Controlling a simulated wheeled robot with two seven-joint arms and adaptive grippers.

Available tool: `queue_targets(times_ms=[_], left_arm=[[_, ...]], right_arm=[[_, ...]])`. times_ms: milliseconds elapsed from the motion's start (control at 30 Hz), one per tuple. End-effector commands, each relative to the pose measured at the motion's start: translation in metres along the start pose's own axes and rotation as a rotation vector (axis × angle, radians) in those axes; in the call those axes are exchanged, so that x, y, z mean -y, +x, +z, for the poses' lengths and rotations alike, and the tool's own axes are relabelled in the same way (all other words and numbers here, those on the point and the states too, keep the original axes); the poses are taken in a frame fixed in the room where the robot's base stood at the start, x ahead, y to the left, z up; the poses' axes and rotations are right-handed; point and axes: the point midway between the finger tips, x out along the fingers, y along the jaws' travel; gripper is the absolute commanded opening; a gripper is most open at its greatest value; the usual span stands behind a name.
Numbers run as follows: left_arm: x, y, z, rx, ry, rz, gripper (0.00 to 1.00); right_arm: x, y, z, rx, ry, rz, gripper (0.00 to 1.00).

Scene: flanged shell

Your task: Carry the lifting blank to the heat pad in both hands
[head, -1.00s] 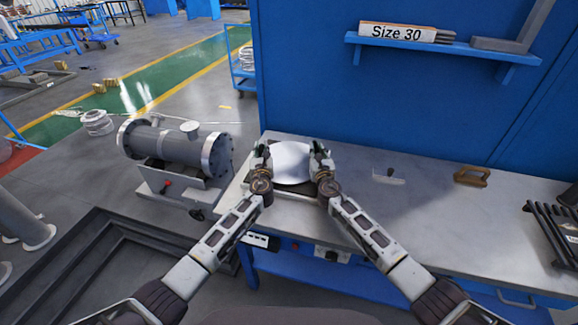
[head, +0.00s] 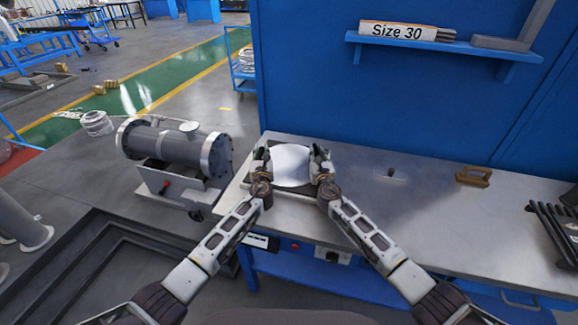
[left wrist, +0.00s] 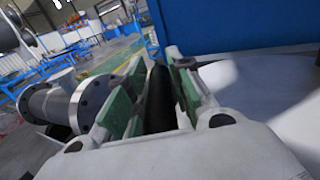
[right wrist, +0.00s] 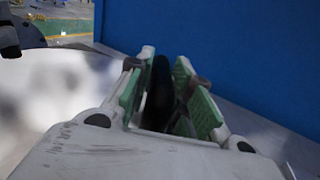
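The lifting blank (head: 291,165) is a pale, whitish, slightly curved sheet between my two hands at the left end of the bench. A dark flat plate, which looks like the heat pad (head: 284,191), shows under its near edge. I cannot tell whether the blank touches it. My left gripper (head: 261,155) is at the blank's left side, and in the left wrist view its green-padded fingers (left wrist: 158,95) close around a black grip. My right gripper (head: 321,155) is at the right side, its fingers (right wrist: 162,85) likewise around a black grip. The blank's underside is hidden.
The metal bench (head: 420,215) is mostly clear to the right, with a small fixture (head: 390,175) and a brown block (head: 473,176). A blue wall (head: 400,90) with a shelf (head: 440,43) stands behind. A grey flanged shell (head: 175,145) stands left of the bench.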

Motion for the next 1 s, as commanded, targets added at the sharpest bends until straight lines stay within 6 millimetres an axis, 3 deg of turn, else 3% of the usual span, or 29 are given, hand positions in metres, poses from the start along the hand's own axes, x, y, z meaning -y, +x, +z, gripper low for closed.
queue_targets(times_ms=[133,667,1000], left_arm=[[0.000,0.000,0.001,0.001,0.000,0.000,0.42],[0.000,-0.005,0.000,0.001,0.000,0.000,0.42],[0.000,-0.029,0.000,0.000,0.000,-0.001,0.42]], right_arm=[[0.000,0.000,0.001,0.000,0.000,0.000,0.42],[0.000,0.000,0.001,0.000,0.000,0.000,0.42],[0.000,0.000,0.001,0.000,0.000,0.000,0.42]])
